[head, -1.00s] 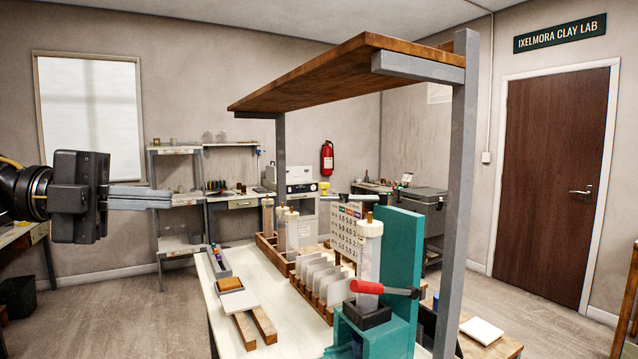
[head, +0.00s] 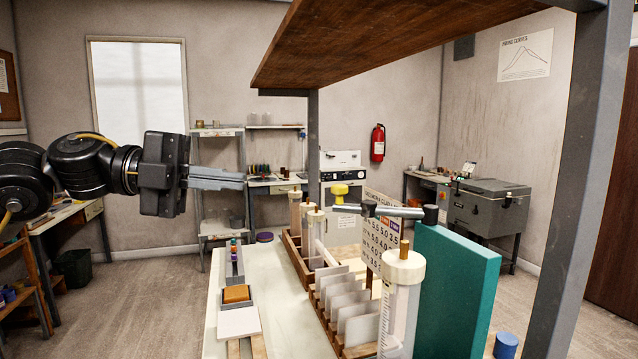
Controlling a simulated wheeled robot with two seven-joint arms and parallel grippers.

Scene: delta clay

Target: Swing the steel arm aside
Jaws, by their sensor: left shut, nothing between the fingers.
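The steel arm (head: 391,211) is a shiny bar lying roughly level above the bench, with a dark block at its right end by the teal upright plate (head: 455,290). A yellow knob (head: 340,190) stands near its left end. My right gripper is out of view.
A wooden shelf (head: 420,45) on grey posts (head: 565,200) overhangs the bench (head: 285,335). A wooden rack of white plates (head: 345,300), more cylinders (head: 315,240) and a numbered card (head: 378,238) stand below the steel arm. The air between my left gripper and the knob looks clear.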

